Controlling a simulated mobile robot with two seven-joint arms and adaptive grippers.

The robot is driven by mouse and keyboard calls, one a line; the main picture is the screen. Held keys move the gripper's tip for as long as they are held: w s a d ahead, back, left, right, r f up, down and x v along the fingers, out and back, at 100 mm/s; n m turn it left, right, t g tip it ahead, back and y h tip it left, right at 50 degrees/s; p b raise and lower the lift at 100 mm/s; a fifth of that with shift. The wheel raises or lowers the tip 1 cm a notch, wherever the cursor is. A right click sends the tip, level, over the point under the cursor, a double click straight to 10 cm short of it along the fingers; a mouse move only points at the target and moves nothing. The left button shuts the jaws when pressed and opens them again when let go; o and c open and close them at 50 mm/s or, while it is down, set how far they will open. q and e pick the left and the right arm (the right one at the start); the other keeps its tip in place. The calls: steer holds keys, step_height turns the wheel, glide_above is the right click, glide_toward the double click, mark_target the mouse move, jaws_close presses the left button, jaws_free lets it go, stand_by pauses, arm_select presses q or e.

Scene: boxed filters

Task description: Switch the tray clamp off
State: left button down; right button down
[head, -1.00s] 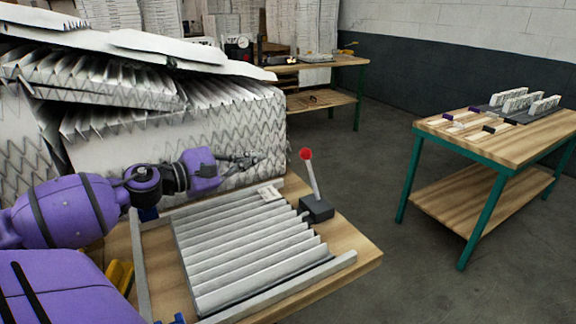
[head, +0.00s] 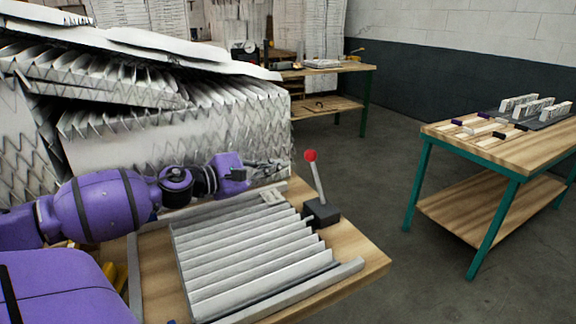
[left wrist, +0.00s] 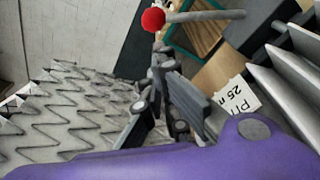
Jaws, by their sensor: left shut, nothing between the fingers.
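The clamp lever (head: 317,183) stands on a dark block (head: 322,211) at the tray's back right corner. Its grey rod carries a red ball knob (head: 310,156) and leans slightly left in the head view. The tray (head: 345,276) holds a white pleated filter (head: 250,262). My left gripper (head: 284,169) is shut and empty, just left of the lever and a little below knob height. In the left wrist view the knob (left wrist: 153,19) shows beyond the fingers (left wrist: 162,52); contact cannot be told. My right gripper is out of view.
A big stack of pleated filters (head: 190,140) rises close behind my left arm. A small printed label (head: 273,197) lies at the tray's back edge. A second table (head: 505,150) with small blocks stands to the right, across open floor (head: 375,190).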

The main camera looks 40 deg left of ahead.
arm_select(q)
steer(key=shift+b+x, duration=0.3)
steer(key=shift+x, duration=2)
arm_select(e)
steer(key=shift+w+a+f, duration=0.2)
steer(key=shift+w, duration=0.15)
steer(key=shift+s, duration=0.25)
arm_select(q)
steer(key=shift+s+d+r+m, duration=0.15)
steer(key=shift+d+r+m, duration=0.05)
steer(key=shift+r+m, duration=0.15)
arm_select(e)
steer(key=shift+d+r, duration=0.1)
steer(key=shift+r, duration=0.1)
